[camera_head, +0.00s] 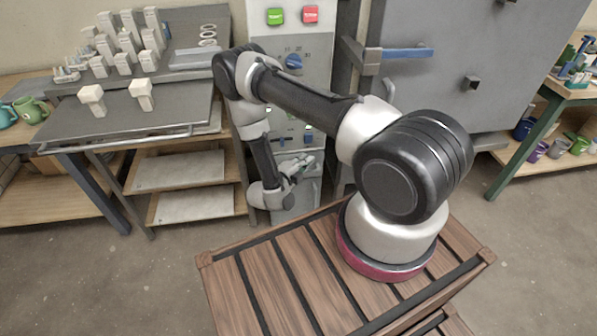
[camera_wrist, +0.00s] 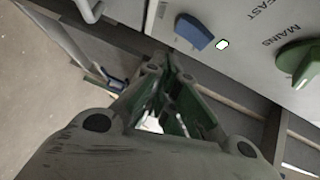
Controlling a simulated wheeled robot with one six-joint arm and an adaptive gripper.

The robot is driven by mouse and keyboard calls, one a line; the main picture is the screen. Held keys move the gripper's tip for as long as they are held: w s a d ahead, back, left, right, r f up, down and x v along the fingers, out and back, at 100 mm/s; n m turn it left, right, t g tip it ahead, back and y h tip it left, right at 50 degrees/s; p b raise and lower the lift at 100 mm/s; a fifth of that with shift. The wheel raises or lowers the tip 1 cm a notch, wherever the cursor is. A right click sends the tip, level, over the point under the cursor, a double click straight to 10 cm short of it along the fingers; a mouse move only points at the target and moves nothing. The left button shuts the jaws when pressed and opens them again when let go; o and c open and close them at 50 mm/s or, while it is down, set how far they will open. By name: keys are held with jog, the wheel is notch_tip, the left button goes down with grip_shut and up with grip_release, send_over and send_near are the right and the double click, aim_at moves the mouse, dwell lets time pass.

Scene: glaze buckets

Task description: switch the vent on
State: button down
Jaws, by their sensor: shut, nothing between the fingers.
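The grey control cabinet (camera_head: 288,75) stands at the back centre. Its lower panel has small blue controls, partly behind my arm; one (camera_head: 308,135) shows at the right. In the wrist view, a blue lever (camera_wrist: 193,32) sits on the pale panel beside a small white light (camera_wrist: 222,44). A green knob (camera_wrist: 300,62) marked MAINS is to its right. I cannot read a vent label. My gripper (camera_head: 302,163) is low in front of the cabinet. In the wrist view its fingers (camera_wrist: 167,66) are shut and empty, just below the blue lever, with a small apparent gap.
A green button (camera_head: 275,16), a red button (camera_head: 311,14) and a blue dial (camera_head: 293,62) are higher on the cabinet. A large grey door with a blue handle (camera_head: 407,53) stands right. A metal-topped table (camera_head: 130,125) with pale blocks is left.

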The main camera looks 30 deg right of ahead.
jog(key=v, duration=0.6)
jog(key=shift+s+a+f, duration=0.3)
jog(key=shift+f, duration=0.35)
